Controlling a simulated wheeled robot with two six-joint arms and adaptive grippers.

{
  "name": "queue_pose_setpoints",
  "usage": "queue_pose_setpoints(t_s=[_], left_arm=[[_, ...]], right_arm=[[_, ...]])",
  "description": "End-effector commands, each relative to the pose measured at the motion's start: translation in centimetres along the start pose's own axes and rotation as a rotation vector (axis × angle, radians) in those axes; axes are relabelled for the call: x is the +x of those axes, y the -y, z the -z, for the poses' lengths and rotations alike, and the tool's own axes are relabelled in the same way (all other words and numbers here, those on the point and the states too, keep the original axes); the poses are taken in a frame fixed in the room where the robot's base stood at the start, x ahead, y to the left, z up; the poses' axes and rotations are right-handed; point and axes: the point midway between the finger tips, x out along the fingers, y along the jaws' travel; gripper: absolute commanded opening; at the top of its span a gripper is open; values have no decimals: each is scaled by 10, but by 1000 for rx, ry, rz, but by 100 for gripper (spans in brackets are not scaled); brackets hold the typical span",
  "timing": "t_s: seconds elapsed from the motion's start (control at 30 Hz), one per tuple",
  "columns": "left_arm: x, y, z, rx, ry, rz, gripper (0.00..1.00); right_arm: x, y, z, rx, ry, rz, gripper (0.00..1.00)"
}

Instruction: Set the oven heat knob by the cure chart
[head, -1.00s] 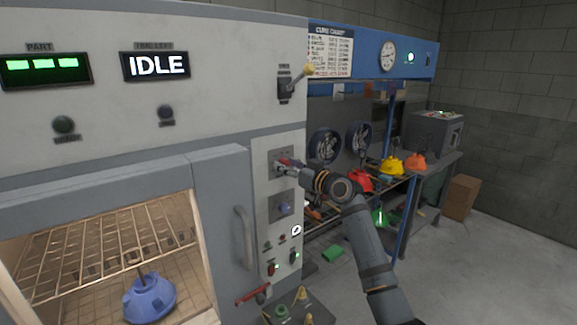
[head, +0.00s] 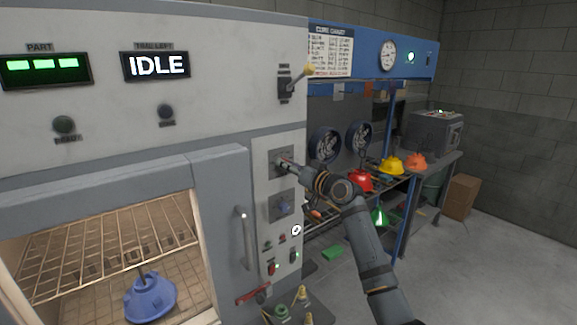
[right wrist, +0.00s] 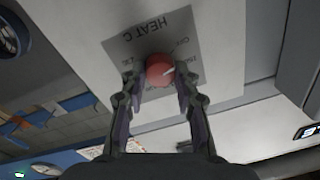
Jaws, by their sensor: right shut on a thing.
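The oven (head: 225,95) fills the left of the head view, its screen reading IDLE. My right gripper (head: 287,164) is at the upper knob plate on the oven's side panel. In the right wrist view that plate (right wrist: 122,48) reads HEAT C, upside down, and the red heat knob (right wrist: 160,70) with a pale pointer line sits between the fingertips of my right gripper (right wrist: 157,88), which is shut on it. The plate's smaller marks are too blurred to read. The cure chart (head: 331,50) hangs on the blue rack; its rows are too small to read. My left gripper is out of view.
A blue knob (head: 283,207) sits below the heat plate. A lever with a yellow tip (head: 308,70) juts out above. A blue hood (head: 150,297) is in the open oven chamber. Red (head: 360,181), yellow (head: 391,166) and orange (head: 416,161) hoods stand on the bench at right.

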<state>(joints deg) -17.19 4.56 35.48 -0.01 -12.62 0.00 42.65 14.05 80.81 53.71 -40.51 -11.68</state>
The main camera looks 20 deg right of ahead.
Motion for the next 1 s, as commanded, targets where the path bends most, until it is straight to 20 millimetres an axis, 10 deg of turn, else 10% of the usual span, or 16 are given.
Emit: queue_pose_setpoints(t_s=[1.0], left_arm=[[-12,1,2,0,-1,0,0]], right_arm=[[0,-1,-2,388,-18,1,0]])
